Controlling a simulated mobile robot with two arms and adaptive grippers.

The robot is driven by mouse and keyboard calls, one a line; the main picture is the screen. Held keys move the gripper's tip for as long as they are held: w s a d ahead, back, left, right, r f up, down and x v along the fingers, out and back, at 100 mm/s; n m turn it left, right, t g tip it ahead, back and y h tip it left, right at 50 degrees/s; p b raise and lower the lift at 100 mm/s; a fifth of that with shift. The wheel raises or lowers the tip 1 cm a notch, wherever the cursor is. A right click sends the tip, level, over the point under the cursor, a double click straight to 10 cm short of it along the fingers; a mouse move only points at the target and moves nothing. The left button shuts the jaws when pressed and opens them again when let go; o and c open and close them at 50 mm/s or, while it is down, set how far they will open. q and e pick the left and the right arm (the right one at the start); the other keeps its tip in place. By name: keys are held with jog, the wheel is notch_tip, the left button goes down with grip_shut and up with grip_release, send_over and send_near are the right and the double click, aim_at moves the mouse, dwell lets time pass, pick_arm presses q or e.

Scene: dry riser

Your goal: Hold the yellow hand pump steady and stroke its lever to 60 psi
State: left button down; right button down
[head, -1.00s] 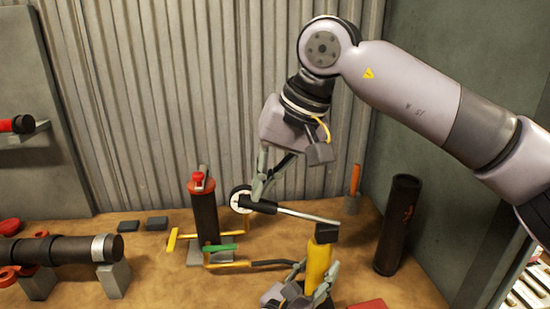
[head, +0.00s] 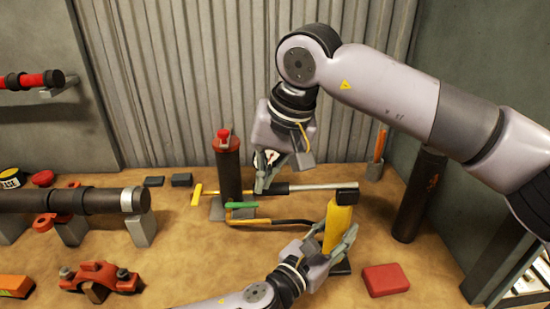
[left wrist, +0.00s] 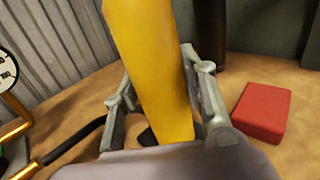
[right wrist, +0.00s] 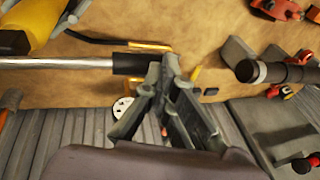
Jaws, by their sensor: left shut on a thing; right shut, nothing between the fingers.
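The yellow hand pump (head: 338,222) stands on the table, and it fills the middle of the left wrist view (left wrist: 150,60). My left gripper (head: 338,242) is shut on its body, one finger on each side. The silver lever (head: 322,186) runs left from the pump's black head (head: 347,193), looking near level. Its black grip (head: 277,189) is at my right gripper (head: 262,184). In the right wrist view the right fingertips (right wrist: 170,62) are closed together at the end of the grip (right wrist: 132,64); contact is unclear. The white gauge (right wrist: 122,107) is partly hidden; its reading is unreadable.
A dark cylinder with a red top (head: 228,170) stands left of the lever. A black pipe (head: 85,201) lies on blocks at left. A red block (head: 385,279) lies right of the pump. A dark tube (head: 418,195) leans at the right wall.

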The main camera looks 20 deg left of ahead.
pick_arm(q)
jog(key=shift+d, duration=0.1)
pick_arm(e)
jog(key=shift+d+f, duration=0.1)
jog(key=shift+f, duration=0.25)
notch_tip(320, 180, up, 14)
jog(key=s, duration=0.2)
jog(key=shift+s+d+r, duration=0.2)
jog(key=shift+s, duration=0.2)
pick_arm(q)
jog(key=c, duration=0.9)
grip_release()
jog(key=shift+w, duration=0.1)
